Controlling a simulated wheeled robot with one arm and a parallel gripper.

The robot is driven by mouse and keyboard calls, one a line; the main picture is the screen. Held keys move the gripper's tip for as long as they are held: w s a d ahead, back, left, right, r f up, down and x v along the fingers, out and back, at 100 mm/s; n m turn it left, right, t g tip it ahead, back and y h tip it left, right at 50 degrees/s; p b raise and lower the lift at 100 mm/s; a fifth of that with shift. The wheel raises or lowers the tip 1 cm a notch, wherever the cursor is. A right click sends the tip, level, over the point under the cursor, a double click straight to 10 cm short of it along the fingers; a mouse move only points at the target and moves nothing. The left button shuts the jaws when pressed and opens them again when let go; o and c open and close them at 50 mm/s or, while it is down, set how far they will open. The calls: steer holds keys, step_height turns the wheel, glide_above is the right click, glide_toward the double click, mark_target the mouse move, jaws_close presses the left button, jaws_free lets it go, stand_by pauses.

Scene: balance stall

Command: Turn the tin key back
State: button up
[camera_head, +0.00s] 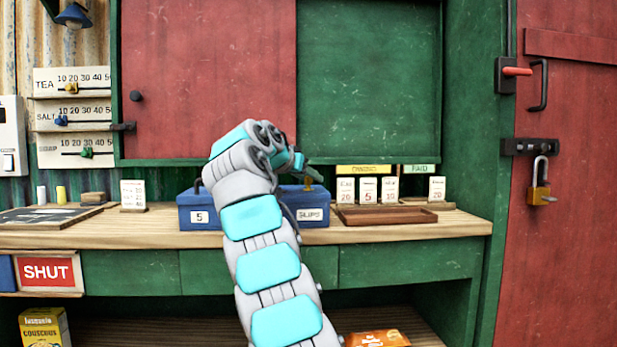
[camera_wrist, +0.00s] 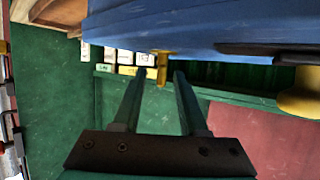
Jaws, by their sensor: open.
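The blue tin (camera_head: 201,213) stands on the wooden counter, with its middle hidden behind my arm. It carries a "5" label and a "SLIPS" label. In the wrist view, which looks upside down, the key (camera_wrist: 162,66) sticks out from the blue tin (camera_wrist: 200,32). My gripper (camera_wrist: 155,76) is open, with its two fingers apart. The key appears between the fingertips in that picture; I cannot tell whether it is within their reach. In the head view my gripper is mostly hidden by my wrist.
A brown tray (camera_head: 388,216) and number cards (camera_head: 368,190) are right of the tin. A dark slate (camera_head: 45,217) and a white card (camera_head: 133,195) are to the left. A yellow knob (camera_wrist: 300,97) shows at the wrist view's right. Red and green panels stand behind the counter.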

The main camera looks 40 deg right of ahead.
jaws_close()
stand_by(0.4)
